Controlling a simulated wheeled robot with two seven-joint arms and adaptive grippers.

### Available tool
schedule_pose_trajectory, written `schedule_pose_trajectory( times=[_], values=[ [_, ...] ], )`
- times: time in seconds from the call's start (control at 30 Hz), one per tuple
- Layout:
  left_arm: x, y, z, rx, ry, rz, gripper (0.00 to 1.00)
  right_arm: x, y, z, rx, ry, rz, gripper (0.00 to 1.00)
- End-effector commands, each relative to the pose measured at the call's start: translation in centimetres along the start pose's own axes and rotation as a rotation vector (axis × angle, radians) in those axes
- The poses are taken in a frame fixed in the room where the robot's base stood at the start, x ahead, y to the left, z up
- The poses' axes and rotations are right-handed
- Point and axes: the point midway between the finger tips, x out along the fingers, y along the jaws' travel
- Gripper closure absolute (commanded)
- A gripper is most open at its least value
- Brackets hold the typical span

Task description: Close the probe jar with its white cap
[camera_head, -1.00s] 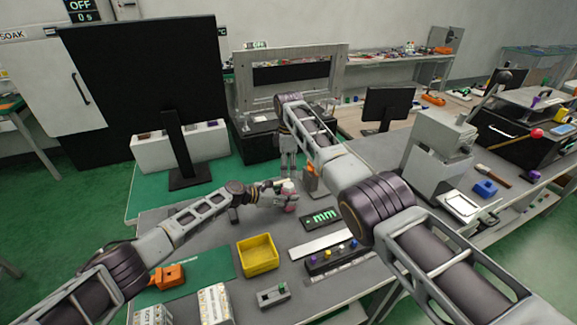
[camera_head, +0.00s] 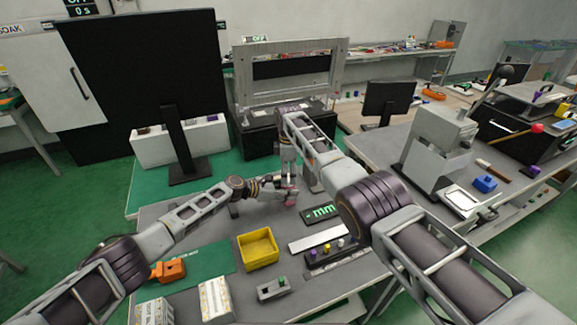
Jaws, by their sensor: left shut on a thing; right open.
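A small pinkish jar (camera_head: 291,198) stands upright at the middle of the grey workbench, partly covered by my grippers. My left gripper (camera_head: 279,191), coming in from the left, is shut on the jar from its side. My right gripper (camera_head: 289,180) is open and points down directly above the jar, with its fingertips close to the jar's top. The white cap cannot be made out; the jar's top is hidden by the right gripper's fingers.
A black monitor (camera_head: 145,90) stands behind. Bare bench lies left of the jar.

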Motion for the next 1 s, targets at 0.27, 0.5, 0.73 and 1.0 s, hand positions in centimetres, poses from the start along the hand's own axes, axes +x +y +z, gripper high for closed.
schedule_pose_trajectory(
  times=[0.27,0.5,0.73,1.0],
  values=[
    [0.0,0.0,0.0,0.0,0.001,-0.001,1.0,1.4,0.0,-0.1,0.0,0.0,0.0,0.39],
    [0.0,0.0,0.0,0.0,0.001,0.0,1.0,2.2,0.0,0.0,0.0,0.0,0.001,0.39],
    [0.0,0.0,0.0,0.0,0.001,0.0,1.0,2.4,0.0,0.0,0.0,0.0,0.002,0.39],
    [0.0,0.0,-0.1,0.0,0.001,0.0,1.0,2.4,0.0,0.0,0.0,0.0,0.002,0.49]
  ],
)
